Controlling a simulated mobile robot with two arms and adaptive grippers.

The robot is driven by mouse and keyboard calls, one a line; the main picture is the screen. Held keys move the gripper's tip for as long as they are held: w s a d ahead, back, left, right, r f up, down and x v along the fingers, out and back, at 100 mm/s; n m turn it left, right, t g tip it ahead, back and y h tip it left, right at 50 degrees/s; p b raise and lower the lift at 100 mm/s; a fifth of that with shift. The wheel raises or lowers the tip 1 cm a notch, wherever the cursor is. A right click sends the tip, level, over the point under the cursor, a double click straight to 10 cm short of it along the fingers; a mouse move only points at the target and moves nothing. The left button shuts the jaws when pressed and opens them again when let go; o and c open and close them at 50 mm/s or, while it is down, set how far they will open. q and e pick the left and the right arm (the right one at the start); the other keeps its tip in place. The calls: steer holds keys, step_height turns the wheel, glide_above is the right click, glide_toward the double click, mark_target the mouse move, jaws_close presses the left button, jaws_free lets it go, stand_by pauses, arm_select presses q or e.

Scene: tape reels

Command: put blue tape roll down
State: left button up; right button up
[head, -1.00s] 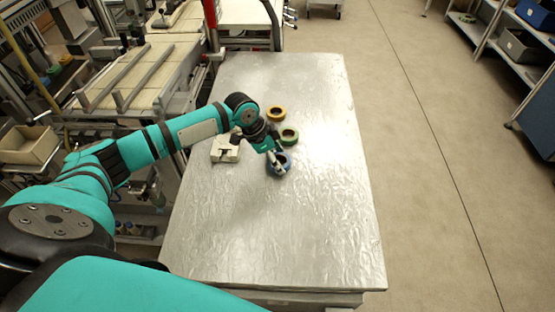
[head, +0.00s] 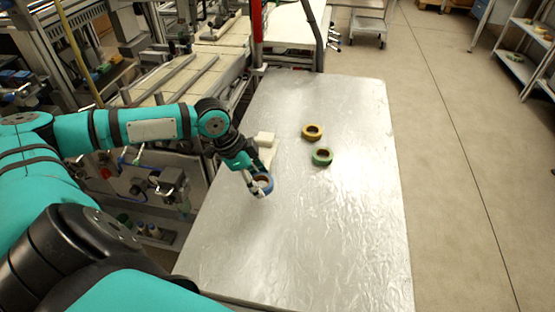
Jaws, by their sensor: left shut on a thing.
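The blue tape roll (head: 265,182) is held at the tips of my left gripper (head: 259,183), at the left part of the silver table (head: 330,230). The gripper is shut on the roll's rim. I cannot tell whether the roll touches the table top or is just above it. A green tape roll (head: 322,157) and a yellow tape roll (head: 312,131) lie flat on the table, to the right of and behind the gripper. My right gripper is not in view.
A white block-like holder (head: 267,143) stands on the table just behind my left gripper, partly hidden by it. The table's middle and front are clear. A workbench with rails (head: 175,75) stands at the left, shelves (head: 525,50) at the far right.

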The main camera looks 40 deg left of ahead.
arm_select(q)
steer(key=shift+s+a+r, duration=0.1)
steer(key=shift+s+a, duration=0.4)
steer(key=shift+s, duration=0.2)
steer(key=d+n, duration=0.1)
steer(key=d, duration=0.2)
steer(key=d+n, duration=0.1)
steer(key=d, duration=0.1)
steer(key=d+n+t, duration=0.1)
steer(key=d, duration=0.2)
steer(key=shift+w+d+r+y, duration=0.35)
steer(key=shift+w+r+y, duration=0.05)
steer(key=w+d+r+n+y, duration=0.2)
steer(key=w+d+r+n, duration=0.1)
steer(key=d+r+n, duration=0.3)
step_height(320, 180, up, 2)
steer(key=d, duration=0.2)
steer(key=shift+d+n+t+y, duration=0.3)
steer(key=shift+d+n, duration=0.1)
